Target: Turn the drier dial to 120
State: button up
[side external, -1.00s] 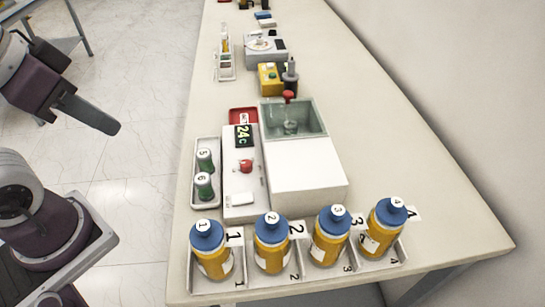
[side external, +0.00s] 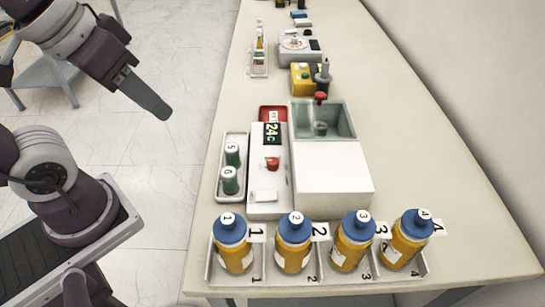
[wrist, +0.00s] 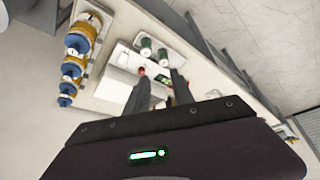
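The drier is a long white unit (side external: 268,187) on the table, with a dark display (side external: 272,134) reading 24c in green. Its dial is a small red knob (side external: 272,164) below the display. The knob also shows as a red spot (wrist: 141,71) near the fingers in the wrist view. My gripper (side external: 160,112) hangs left of the table over the floor, well apart from the dial in the side view. In the wrist view my gripper (wrist: 162,82) has its two fingers spread with a gap between them and nothing held. The dial's marks are too small to read.
Green bottles 5 and 6 stand in a tray (side external: 244,143) left of the drier. Several blue-capped yellow bottles stand in a front rack (side external: 216,274). A white box with a greenish basin (side external: 341,119) adjoins the drier's right side. The table's right side is clear.

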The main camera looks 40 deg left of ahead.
jog(key=w+d+f+n+g, duration=0.2)
jog(key=w+n, duration=0.2)
jog(key=w, duration=0.5)
jog(key=n+g, duration=0.3)
jog(key=n, duration=0.2)
send_over(273, 160)
jog(key=f, duration=1)
jog(key=shift+s+a+f, duration=0.1)
jog(key=shift+s+a, duration=0.1)
jog(key=shift+n, duration=0.4)
notch_tip(273, 160, down, 7)
jog(key=shift+w+d+r, duration=0.15)
jog(key=shift+f, duration=0.45)
grip_shut()
